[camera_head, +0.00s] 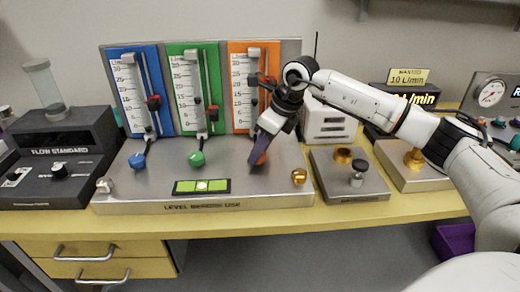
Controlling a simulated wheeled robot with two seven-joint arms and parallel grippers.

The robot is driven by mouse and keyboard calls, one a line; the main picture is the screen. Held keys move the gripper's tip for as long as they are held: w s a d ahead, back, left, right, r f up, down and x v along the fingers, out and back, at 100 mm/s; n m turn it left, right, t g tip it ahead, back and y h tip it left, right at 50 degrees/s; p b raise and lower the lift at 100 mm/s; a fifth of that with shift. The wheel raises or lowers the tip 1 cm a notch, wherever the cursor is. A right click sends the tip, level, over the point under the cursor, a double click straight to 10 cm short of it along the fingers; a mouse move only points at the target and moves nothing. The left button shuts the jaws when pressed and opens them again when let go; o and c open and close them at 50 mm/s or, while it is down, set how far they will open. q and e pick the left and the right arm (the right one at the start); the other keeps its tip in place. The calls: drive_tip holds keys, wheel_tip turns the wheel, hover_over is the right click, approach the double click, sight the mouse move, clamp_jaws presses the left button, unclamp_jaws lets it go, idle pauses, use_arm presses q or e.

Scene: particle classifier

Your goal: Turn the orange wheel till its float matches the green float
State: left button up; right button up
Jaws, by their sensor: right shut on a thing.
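The orange panel (241,101) stands at the right of a three-panel flow meter on a steel base. The orange wheel (262,157) sits on the base below it, mostly hidden by my right gripper (258,162), which is shut on it. My left gripper is not in view.
The blue panel (128,66) with its blue wheel (137,160) is at the left. A green level (202,186) lies on the base front, near a brass knob (299,176). A dark flow standard (60,160) stands left, and a steel block (349,186) stands right.

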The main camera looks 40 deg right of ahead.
idle(0.3)
drive_tip(key=o, duration=1)
drive_tip(key=shift+o, duration=0.2)
drive_tip(key=shift+r, duration=0.15)
drive_tip(key=v, duration=1)
drive_tip(key=shift+d, duration=0.1)
